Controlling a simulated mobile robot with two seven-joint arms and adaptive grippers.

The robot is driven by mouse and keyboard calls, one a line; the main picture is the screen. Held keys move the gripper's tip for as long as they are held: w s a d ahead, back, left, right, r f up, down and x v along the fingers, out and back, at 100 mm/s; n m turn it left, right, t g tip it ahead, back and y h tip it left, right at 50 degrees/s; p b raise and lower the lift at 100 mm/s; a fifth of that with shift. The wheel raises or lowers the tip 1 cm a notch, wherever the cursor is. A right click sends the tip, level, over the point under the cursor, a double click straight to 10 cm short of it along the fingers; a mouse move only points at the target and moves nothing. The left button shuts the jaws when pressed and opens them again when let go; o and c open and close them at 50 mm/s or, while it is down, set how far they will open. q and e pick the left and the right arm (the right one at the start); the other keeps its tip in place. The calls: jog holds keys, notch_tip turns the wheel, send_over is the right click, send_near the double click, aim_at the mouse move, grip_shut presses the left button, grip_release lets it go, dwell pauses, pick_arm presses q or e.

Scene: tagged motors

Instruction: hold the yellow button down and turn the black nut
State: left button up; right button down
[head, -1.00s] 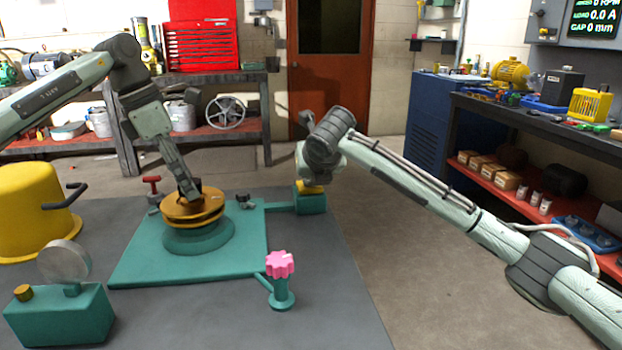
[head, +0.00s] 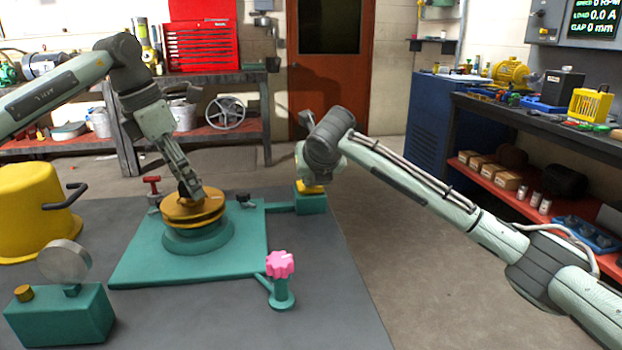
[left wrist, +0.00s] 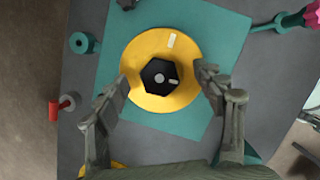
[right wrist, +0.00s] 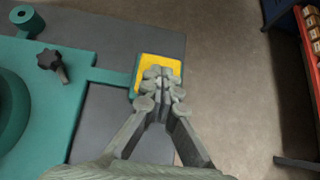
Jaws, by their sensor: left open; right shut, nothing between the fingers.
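In the head view, my left gripper (head: 190,190) reaches down to the disc and mostly hides the nut. The yellow button (right wrist: 147,65) is a square pad on a teal block (head: 313,204). My right gripper (right wrist: 163,80) is shut, its tips over the pad; I cannot tell how far it is pressed.
A teal plate (head: 140,270) carries the disc. A pink knob (head: 280,264) stands at its front right, a red-handled valve (head: 152,184) behind left. A yellow pot (head: 28,212) and a gauge on a teal box (head: 64,316) stand left. The front right tabletop is clear.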

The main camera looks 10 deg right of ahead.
pick_arm(q)
jog(key=n+t+y, duration=0.1)
jog(key=n, duration=0.5)
jog(key=shift+s+d, duration=0.1)
jog(key=shift+d, duration=0.05)
jog(key=n+y, duration=0.1)
jog(key=n, duration=0.2)
jog(key=n+y, duration=0.1)
jog(key=n, duration=0.2)
jog(key=shift+s+d+t, duration=0.1)
jog(key=shift+t, duration=0.3)
jog(key=shift+f, duration=0.2)
